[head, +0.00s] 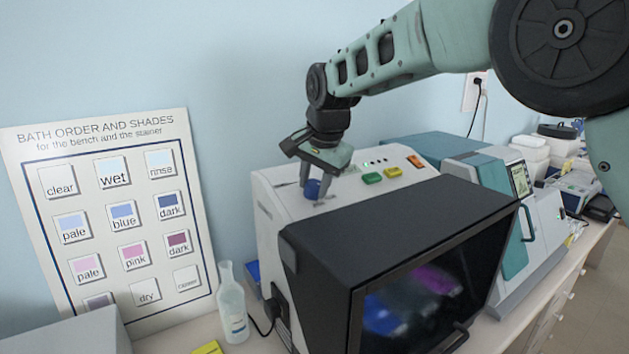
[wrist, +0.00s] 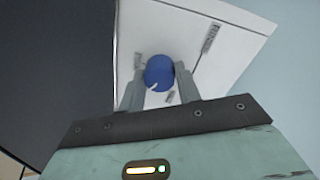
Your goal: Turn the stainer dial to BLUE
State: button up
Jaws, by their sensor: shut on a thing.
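The stainer (head: 270,197) is a white and black machine on the bench, with its controls on the sloped white top. Its dial (head: 312,188) is a blue knob near the left end of that top. My gripper (head: 318,190) reaches down from above, its two fingers on either side of the dial. In the wrist view the dial (wrist: 159,73) sits between the grey fingers, with a small white pointer mark towards its lower left. My gripper is shut on it. Small labels lie around the dial, too blurred to read, so I cannot tell which setting it points at.
Green, yellow and orange buttons (head: 372,178) sit right of the dial. A shade chart (head: 110,215) leans on the wall at left. A clear bottle (head: 232,305) stands by the stainer's left side. Another machine (head: 535,220) stands at right.

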dwell(0.4)
jog(key=o, duration=1)
jog(key=shift+r, duration=0.1)
jog(key=b+v, duration=0.4)
jog(key=v, duration=1.3)
jog(key=shift+d+r, duration=0.15)
